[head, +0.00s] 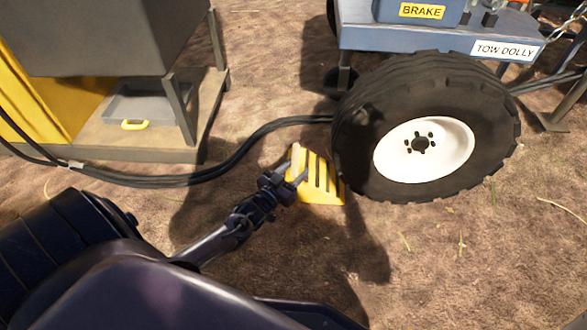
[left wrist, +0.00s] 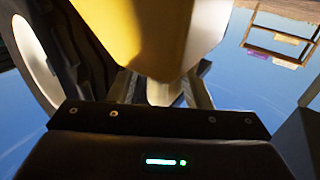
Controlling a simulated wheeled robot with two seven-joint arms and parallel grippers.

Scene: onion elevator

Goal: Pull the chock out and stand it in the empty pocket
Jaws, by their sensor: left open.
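The yellow chock (head: 325,180) with dark slots sits on the dirt against the left side of the black tyre (head: 350,130) in the head view. My left gripper (head: 296,172) is at the chock's left end, with its fingers open around a part of it. In the left wrist view the yellow chock (left wrist: 150,35) fills the top middle, and a pale part of it lies between the open fingers (left wrist: 160,92). I cannot tell whether the fingers touch it. I cannot make out the empty pocket. My right gripper is not in view.
The wheel carries a blue-grey tow dolly (head: 390,38) with a BRAKE box (head: 420,12) on it. A black hose (head: 255,137) runs behind the chock to the left. A machine base with a grey tray (head: 150,105) stands at the left. Dirt in front is clear.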

